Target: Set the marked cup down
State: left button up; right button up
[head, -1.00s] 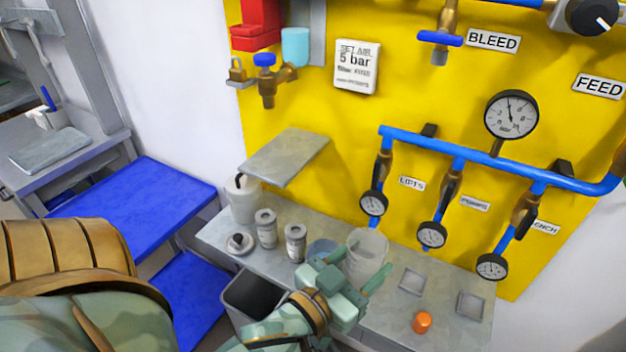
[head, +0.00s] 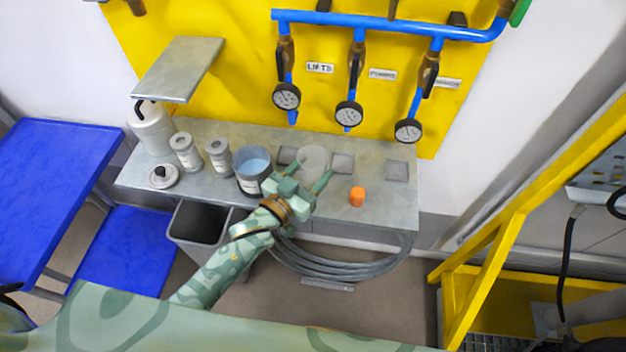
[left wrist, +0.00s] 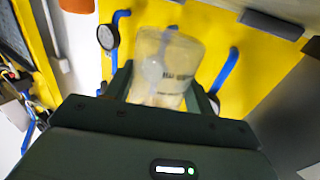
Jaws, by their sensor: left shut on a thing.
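The marked cup (head: 314,157) is clear and translucent. In the left wrist view the cup (left wrist: 165,68) shows dark lettering and fills the space between the fingers. My left gripper (head: 312,178) is shut on the cup over the grey bench (head: 220,193). I cannot tell whether the cup's base touches the bench. Square grey pads lie around it: one (head: 287,155) left of the cup, one (head: 343,163) just right, and one (head: 397,170) further right. My right gripper is not in view.
A can with blue contents (head: 252,165) stands close left of the gripper. Two small grey jars (head: 217,155) and a white bottle (head: 150,128) are further left. An orange cap (head: 357,196) lies to the right. Pressure gauges (head: 348,114) hang behind. A bin (head: 200,222) stands below.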

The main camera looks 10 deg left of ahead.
aim_at(313, 178)
pick_arm(q)
jog(key=shift+w+d+f, duration=0.15)
jog(key=shift+w+f, duration=0.1)
jog(key=shift+f, duration=0.05)
jog(key=shift+f+b, duration=0.75)
jog(key=shift+f, duration=0.8)
jog(key=shift+f, duration=0.15)
jog(key=o, duration=1.1)
jog(key=shift+c, duration=0.2)
jog(key=shift+r, duration=0.25)
jog(key=p+v, duration=0.1)
jog(key=v, duration=1.1)
